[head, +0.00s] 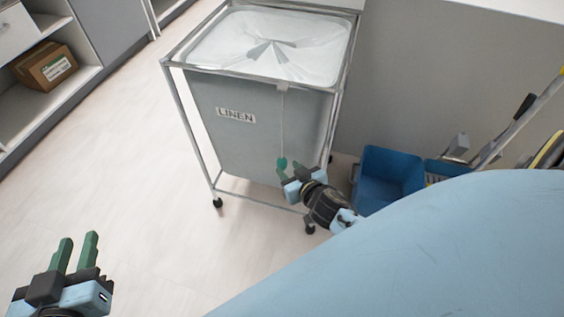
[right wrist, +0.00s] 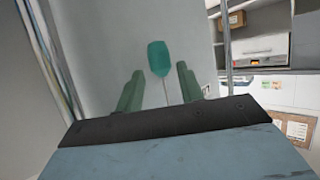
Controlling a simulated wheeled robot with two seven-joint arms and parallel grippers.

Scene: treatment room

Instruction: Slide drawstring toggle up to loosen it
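A drawstring cord (head: 282,125) hangs down the front of the grey linen hamper (head: 215,97). A small pale piece (head: 283,87) sits at its top, near the rim; I cannot tell whether it is the toggle. A teal piece (head: 283,163) is at the cord's lower end. In the right wrist view the teal piece (right wrist: 158,58) shows just beyond and between my fingertips, with the cord running toward the gripper. My right gripper (head: 291,170) is open and empty; both fingers stand apart in the wrist view (right wrist: 159,78). My left gripper (head: 79,236) is open and empty, far from the hamper.
The hamper has a metal frame (head: 186,130) on casters and a white bag (head: 225,40) gathered on top. A blue bucket (head: 385,178) with cleaning tools stands right of my right gripper. Shelves with a cardboard box (head: 45,66) are at the left. The floor (head: 110,160) between is clear.

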